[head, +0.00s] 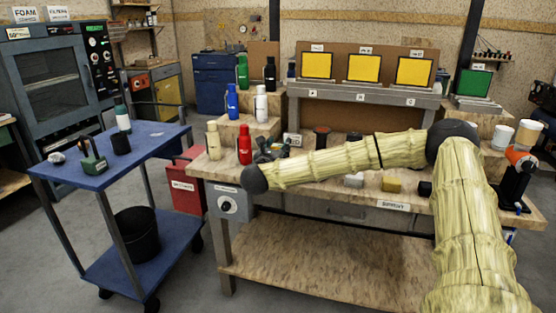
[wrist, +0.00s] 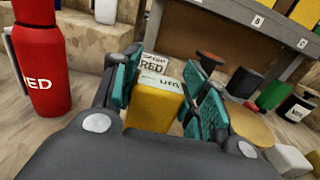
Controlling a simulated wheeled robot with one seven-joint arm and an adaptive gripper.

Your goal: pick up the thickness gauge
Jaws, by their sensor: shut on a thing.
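The thickness gauge (wrist: 152,110) is a yellow block with a pale top face marked "um". It sits between the teal-padded fingers of my gripper (wrist: 166,84) in the wrist view, and the fingers are shut on it. In the head view my gripper (head: 270,151) is over the left end of the wooden workbench (head: 290,259), just right of a red bottle (head: 245,144). The gauge cannot be made out there. The wrist view does not show clearly whether the gauge's underside touches the bench.
The red bottle (wrist: 42,62) stands close left of my gripper in the wrist view. A "RED" sign (wrist: 152,68) is just behind the gauge. Wooden blocks with bottles and a grey shelf (head: 365,95) stand behind. A blue cart (head: 60,172) is at the left.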

